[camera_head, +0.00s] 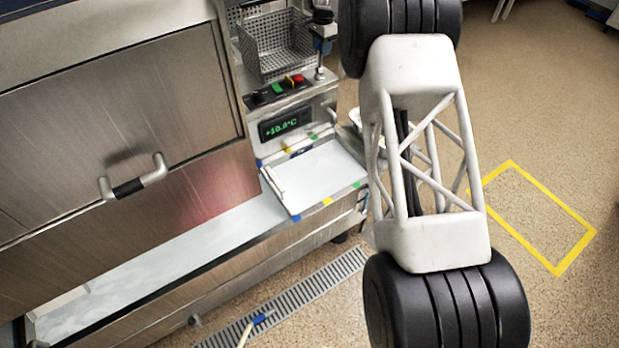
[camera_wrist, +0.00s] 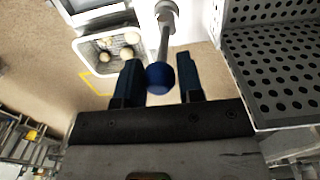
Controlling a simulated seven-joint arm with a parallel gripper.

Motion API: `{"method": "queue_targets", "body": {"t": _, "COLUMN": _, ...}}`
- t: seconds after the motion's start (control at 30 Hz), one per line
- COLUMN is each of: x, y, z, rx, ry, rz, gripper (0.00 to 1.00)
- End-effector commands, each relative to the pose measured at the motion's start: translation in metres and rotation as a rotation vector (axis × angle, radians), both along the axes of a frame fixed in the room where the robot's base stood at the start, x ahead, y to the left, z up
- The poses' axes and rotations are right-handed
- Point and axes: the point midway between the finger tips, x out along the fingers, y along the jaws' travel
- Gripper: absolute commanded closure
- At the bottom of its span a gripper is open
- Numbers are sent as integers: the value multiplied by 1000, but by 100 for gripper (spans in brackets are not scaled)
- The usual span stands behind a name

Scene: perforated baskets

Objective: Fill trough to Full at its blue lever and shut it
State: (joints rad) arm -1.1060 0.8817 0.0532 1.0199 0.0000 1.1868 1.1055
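The blue lever shows in the wrist view as a blue ball knob (camera_wrist: 160,77) on a metal rod. My gripper (camera_wrist: 162,85) is open, with its two dark blue fingers on either side of the knob; the left finger is close to it and a narrow gap shows at the right. In the head view a dark and blue part beside the wire basket looks like my gripper (camera_head: 323,32), small and partly unclear. A long pale trough (camera_head: 165,255) runs along the front of the steel machine. Its fill level and any Full mark are not readable.
A perforated basket (camera_wrist: 275,70) is close on the right of my gripper. A white container with several round pale items (camera_wrist: 88,62) is at the left. A panel with a green display (camera_head: 286,124) and a pale tray (camera_head: 325,172) with coloured marks are below the wire basket (camera_head: 268,55).

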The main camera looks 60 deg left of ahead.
Motion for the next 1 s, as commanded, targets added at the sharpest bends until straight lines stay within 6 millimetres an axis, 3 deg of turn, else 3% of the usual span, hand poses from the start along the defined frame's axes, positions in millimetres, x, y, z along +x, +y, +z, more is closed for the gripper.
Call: {"method": "queue_targets", "body": {"t": 1.0, "x": 0, "y": 16, "z": 0, "rx": 0, "ry": 0, "rz": 0, "gripper": 63}}
